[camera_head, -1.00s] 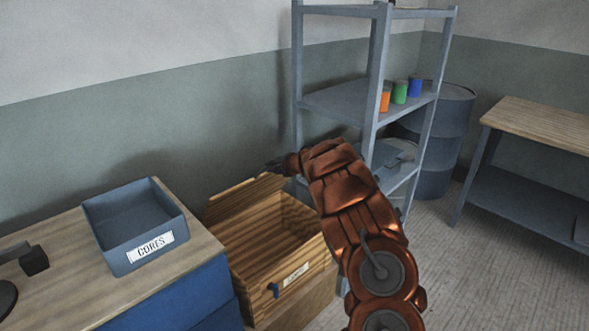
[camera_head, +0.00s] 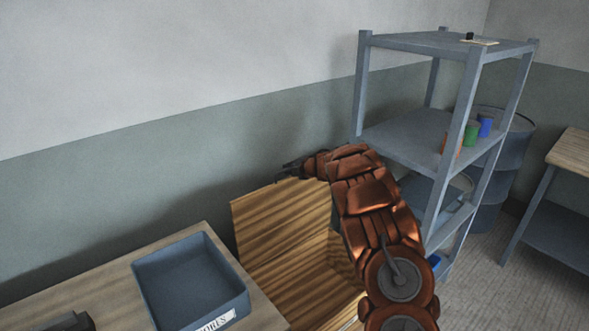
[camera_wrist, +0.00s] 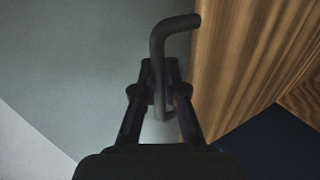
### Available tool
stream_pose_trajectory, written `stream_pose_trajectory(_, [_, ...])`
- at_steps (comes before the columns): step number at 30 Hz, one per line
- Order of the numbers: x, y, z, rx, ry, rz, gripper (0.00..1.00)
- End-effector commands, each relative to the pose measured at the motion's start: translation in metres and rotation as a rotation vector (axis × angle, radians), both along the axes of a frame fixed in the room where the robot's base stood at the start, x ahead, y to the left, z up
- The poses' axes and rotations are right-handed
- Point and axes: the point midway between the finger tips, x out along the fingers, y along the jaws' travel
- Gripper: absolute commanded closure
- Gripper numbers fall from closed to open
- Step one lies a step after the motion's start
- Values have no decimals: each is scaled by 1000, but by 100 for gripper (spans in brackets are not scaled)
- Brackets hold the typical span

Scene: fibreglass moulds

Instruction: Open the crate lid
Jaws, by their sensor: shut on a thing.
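The wooden crate (camera_head: 336,287) stands on the right of the workbench, its right side partly hidden by my arm. Its striped lid (camera_head: 280,219) stands raised, close to upright, at the back of the crate. The lid also shows at the right in the wrist view (camera_wrist: 240,60). My gripper (camera_head: 283,174) is at the lid's top edge. In the wrist view my gripper (camera_wrist: 158,85) is shut on a dark bent handle (camera_wrist: 160,50) beside the lid.
A blue-grey bin labelled CORES (camera_head: 190,278) stands on the workbench (camera_head: 95,280) left of the crate. A metal shelf (camera_head: 440,43) with coloured cans (camera_head: 471,133) stands close right of my arm. A grey-green wall (camera_head: 150,175) is behind the lid.

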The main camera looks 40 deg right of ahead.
Motion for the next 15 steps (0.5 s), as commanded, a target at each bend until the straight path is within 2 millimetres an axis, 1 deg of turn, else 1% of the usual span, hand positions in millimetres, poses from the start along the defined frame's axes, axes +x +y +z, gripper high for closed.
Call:
stream_pose_trajectory(1, [1,4,0,0,1,9,100])
stream_pose_trajectory(15, [-3,-4,-2,-1,3,1,100])
